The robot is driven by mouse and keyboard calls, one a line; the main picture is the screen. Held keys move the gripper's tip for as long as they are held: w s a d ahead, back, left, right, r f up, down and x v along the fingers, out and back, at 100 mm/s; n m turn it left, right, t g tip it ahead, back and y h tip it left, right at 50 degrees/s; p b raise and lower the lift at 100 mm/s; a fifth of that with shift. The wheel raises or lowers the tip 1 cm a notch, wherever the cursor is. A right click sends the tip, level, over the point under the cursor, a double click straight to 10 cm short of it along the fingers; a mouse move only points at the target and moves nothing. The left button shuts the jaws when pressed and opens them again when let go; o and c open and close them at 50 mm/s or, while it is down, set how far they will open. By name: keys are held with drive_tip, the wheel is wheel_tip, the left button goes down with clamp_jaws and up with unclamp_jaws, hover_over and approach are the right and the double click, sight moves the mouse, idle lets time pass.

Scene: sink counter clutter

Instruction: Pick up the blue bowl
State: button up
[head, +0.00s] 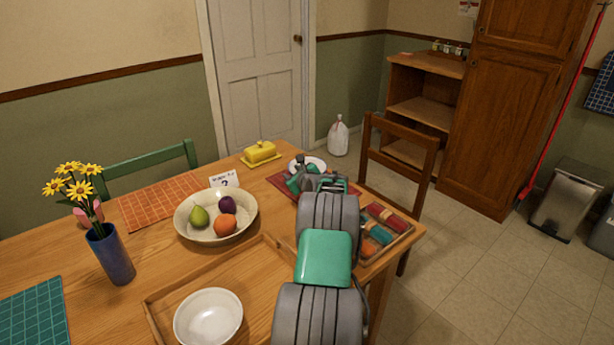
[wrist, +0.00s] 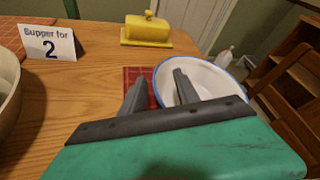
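The bowl with a blue rim and white inside (wrist: 217,80) stands at the far end of the table, on a red placemat. In the head view the bowl (head: 311,162) is partly hidden behind my gripper (head: 319,180). In the wrist view my gripper (wrist: 159,76) has its two fingers apart with nothing held. The right finger overlaps the bowl's inside and the left finger is outside its left rim. I cannot tell whether either finger touches the bowl. A plain white bowl (head: 208,318) sits in the wooden tray nearer me.
A yellow butter dish (head: 261,152) stands beyond the bowl, and a "Supper for 2" card (head: 224,181) to the left. A fruit bowl (head: 185,232), a wooden tray (head: 161,325), a blue flower vase (head: 111,256) and a compartment box (head: 406,232) flank my arm. A chair (head: 401,134) stands right.

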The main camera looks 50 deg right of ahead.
drive_tip(key=shift+c, duration=0.2)
clamp_jaws()
idle(1.1)
